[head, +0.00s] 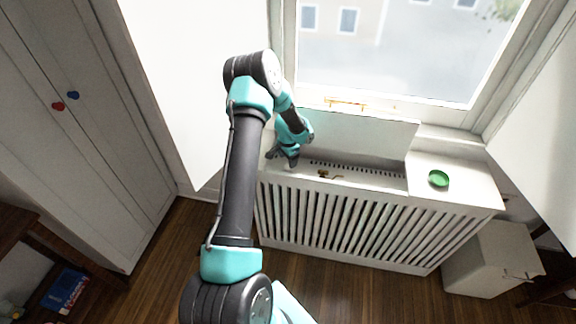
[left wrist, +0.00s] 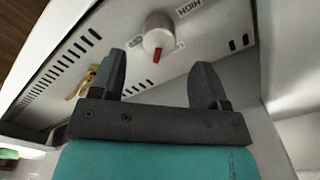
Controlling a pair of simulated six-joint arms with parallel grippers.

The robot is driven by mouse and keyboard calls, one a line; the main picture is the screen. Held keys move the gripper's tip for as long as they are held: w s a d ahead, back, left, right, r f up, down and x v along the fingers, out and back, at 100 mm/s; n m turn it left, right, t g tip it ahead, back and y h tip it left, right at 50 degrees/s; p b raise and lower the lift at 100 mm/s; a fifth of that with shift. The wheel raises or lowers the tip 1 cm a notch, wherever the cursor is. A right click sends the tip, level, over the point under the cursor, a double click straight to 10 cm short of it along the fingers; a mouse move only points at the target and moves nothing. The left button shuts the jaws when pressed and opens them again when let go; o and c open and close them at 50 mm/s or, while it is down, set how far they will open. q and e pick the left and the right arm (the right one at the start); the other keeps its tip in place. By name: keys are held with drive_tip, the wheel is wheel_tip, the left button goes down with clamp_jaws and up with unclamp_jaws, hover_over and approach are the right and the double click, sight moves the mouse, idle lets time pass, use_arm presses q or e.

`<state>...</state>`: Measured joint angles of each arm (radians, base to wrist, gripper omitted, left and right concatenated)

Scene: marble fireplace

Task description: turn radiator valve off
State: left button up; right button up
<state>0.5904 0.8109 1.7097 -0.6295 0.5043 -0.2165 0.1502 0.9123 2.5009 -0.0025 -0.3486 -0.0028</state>
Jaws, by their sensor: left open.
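The radiator valve is a round white knob (left wrist: 158,36) with a red pointer mark, set in a pale slotted panel (left wrist: 75,60). The word HIGH is printed beside it, towards the upper right in the left wrist view. The red mark points down in that picture, towards my gripper. My left gripper (left wrist: 158,80) is open and empty, with the knob just beyond its fingertips, roughly centred between them. In the head view my left gripper (head: 284,157) is over the left end of the radiator cover (head: 340,262); the knob cannot be made out there. My right gripper is not in view.
A raised white lid (head: 370,130) stands behind the slotted top, below the window. A brass piece (head: 326,175) sits at the opening's front edge. A green dish (head: 438,178) is on the cover's right end. A white wardrobe (head: 90,130) stands left.

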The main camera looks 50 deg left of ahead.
sight(289, 170)
use_arm(q)
wheel_tip(289, 170, up, 11)
drive_tip(key=shift+r, duration=0.15)
idle(0.5)
drive_tip(key=n, duration=0.4)
drive_tip(key=f+n, duration=0.1)
drive_tip(key=n, duration=0.2)
drive_tip(key=shift+d, duration=0.15)
wheel_tip(289, 170, down, 17)
drive_tip(key=shift+f, duration=0.15)
idle(0.7)
